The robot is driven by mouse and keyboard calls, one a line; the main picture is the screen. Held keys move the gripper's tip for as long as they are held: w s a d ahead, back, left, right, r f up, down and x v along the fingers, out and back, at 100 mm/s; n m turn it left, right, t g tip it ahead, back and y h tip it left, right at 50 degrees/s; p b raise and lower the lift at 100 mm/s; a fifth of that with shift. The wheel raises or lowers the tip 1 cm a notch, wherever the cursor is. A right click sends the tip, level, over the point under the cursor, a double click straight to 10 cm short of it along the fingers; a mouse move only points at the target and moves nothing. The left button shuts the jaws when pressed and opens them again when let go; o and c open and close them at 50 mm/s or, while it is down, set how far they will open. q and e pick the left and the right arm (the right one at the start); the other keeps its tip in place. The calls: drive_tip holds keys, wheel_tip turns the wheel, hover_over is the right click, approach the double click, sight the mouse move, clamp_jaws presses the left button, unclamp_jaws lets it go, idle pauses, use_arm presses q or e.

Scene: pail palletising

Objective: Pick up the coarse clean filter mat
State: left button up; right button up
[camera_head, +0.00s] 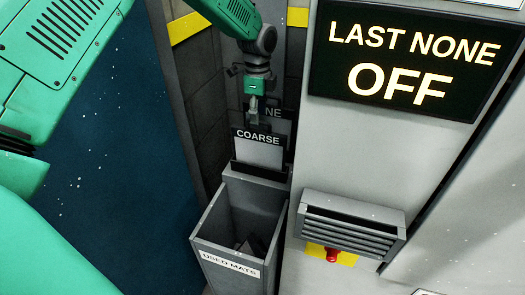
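My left gripper (253,116) points down just above that label, in front of a second label (275,113) of which only "NE" shows. The gripper's fingers are small and dark here, and I cannot tell whether they are open or touch the mat. My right gripper is not in view.
A grey open bin (228,262) labelled USED MATS stands below the holder, with dark pieces inside. To the right are a louvred vent (350,225), a red knob (332,254) and a black sign (415,60) reading LAST NONE OFF.

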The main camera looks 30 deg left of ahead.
sight(255, 130)
use_arm(q)
drive_tip(key=f, duration=0.3)
drive_tip(key=shift+w+a, duration=0.1)
drive_tip(key=shift+a, duration=0.15)
drive_tip(key=shift+a+f, duration=0.35)
drive_tip(key=shift+f, duration=0.2)
drive_tip(key=f, duration=0.1)
drive_tip(key=f+p, duration=0.1)
drive_tip(key=f, duration=0.1)
drive_tip(key=shift+s+a+f, duration=0.15)
drive_tip(key=shift+s+f, duration=0.05)
drive_tip(key=shift+f, duration=0.05)
drive_tip(key=shift+w+d+f, duration=0.1)
drive_tip(key=shift+d+f, duration=0.2)
drive_tip(key=shift+f, duration=0.2)
clamp_jaws()
drive_tip(key=shift+a, duration=0.2)
